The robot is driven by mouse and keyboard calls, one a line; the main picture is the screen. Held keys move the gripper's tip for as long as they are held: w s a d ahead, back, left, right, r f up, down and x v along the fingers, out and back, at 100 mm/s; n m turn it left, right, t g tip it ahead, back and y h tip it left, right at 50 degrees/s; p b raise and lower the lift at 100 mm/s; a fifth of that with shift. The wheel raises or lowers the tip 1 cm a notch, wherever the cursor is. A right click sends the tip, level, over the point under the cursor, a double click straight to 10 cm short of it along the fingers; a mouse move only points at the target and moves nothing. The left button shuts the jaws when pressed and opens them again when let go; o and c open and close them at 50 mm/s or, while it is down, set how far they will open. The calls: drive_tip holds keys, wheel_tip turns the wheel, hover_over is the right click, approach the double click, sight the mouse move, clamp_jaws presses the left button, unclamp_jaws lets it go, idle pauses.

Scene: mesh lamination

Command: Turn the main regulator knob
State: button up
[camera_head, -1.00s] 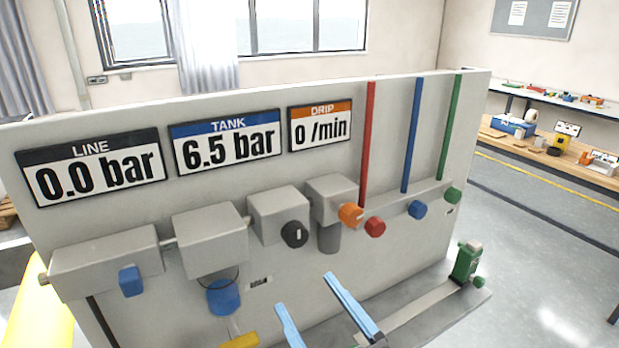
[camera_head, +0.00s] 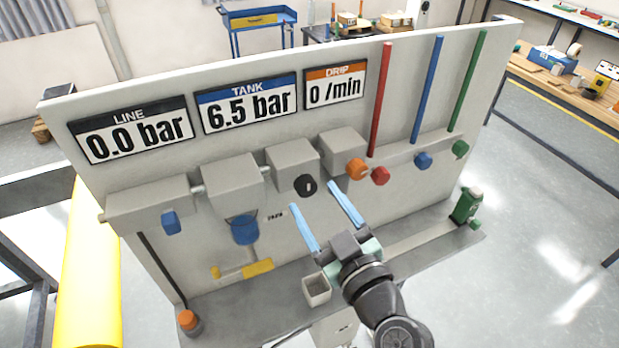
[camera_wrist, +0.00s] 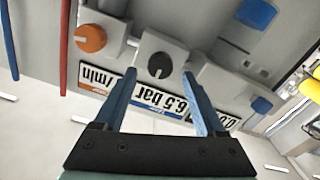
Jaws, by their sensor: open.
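The black round regulator knob (camera_head: 304,186) sits on the front of a grey box in the middle of the panel. In the wrist view the knob (camera_wrist: 160,65) shows with a pale mark on its face. My gripper (camera_head: 312,195) is open, with its two blue fingers pointing towards the knob. In the wrist view the knob appears between the tips of my gripper (camera_wrist: 158,74); I cannot tell how much depth is left between them. Nothing is held. The LINE display (camera_head: 132,130) reads 0.0 bar, the TANK display (camera_head: 248,103) 6.5 bar and the DRIP display (camera_head: 335,84) 0 /min.
An orange knob (camera_head: 357,169) and a red knob (camera_head: 380,175) are close to the right. A blue bowl (camera_head: 244,230) hangs to the left, above a yellow handle (camera_head: 257,267). A small open box (camera_head: 316,289) stands on the ledge below my gripper.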

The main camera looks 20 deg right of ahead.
sight(308, 190)
drive_tip(key=shift+w+a+p, duration=0.1)
drive_tip(key=shift+w+p, duration=0.4)
drive_tip(key=shift+w, duration=1.3)
drive_tip(key=shift+c, duration=0.3)
clamp_jaws()
